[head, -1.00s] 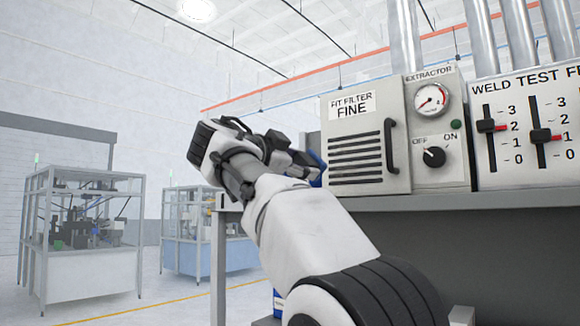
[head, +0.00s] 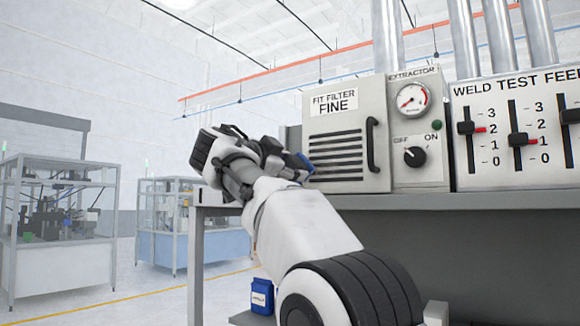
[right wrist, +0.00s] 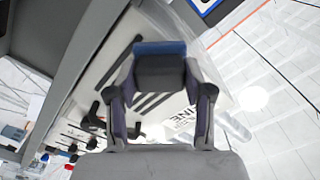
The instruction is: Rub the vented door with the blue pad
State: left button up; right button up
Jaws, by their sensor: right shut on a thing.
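The vented door (head: 340,118) is a pale panel labelled "FIT FILTER FINE", with dark slots and a black handle on its right side. It also shows behind my gripper in the right wrist view (right wrist: 178,108). My right gripper (head: 299,168) is at the door's lower left edge. It is shut on the blue pad (right wrist: 160,47), a dark block with a blue face, held between both fingers. The pad's blue edge (head: 305,162) shows only slightly in the head view. I cannot tell whether it touches the door. My left gripper is not in view.
The extractor panel (head: 418,130) with gauge and knob adjoins the door on the right, then a slider panel (head: 512,130). All stand on a grey bench (head: 430,201). A blue container (head: 262,297) sits below. Caged machines (head: 62,215) stand at the left.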

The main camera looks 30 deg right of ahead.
jog(key=shift+s+d, duration=0.15)
jog(key=shift+d, duration=0.35)
jog(key=shift+w, duration=0.25)
jog(key=shift+d, duration=0.35)
jog(key=shift+w+d, duration=0.2)
jog(key=shift+d, duration=0.1)
